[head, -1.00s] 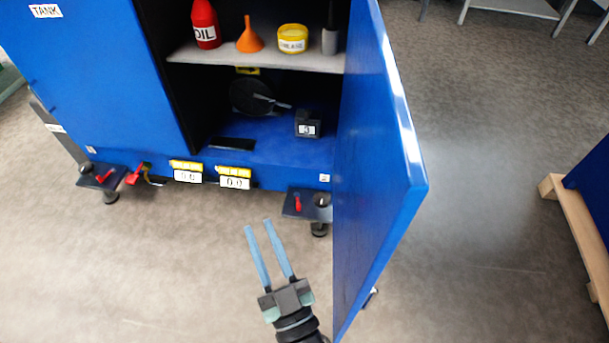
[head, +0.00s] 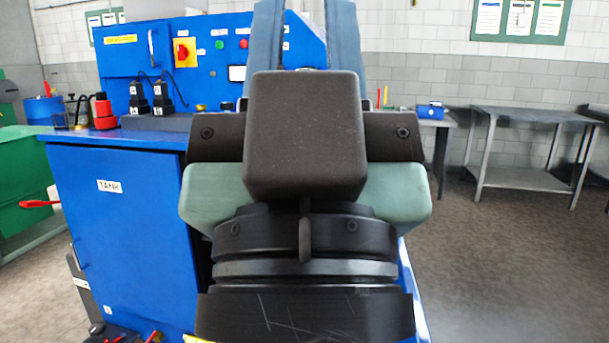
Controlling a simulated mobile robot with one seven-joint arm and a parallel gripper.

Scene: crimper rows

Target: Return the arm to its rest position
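My gripper (head: 305,35) fills the middle of the head view, close to the camera and pointing up. Its two blue fingers stand apart with a clear gap, and nothing shows between their visible parts. The fingertips are cut off by the top edge. The gripper body and wrist hide the middle of the blue machine behind, including most of its cabinet opening.
The blue cabinet marked TANK (head: 115,235) stands at left. A blue strip, apparently the open door's edge (head: 412,290), shows right of my wrist. A grey metal table (head: 530,115) stands at back right. The floor (head: 510,260) at right is clear.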

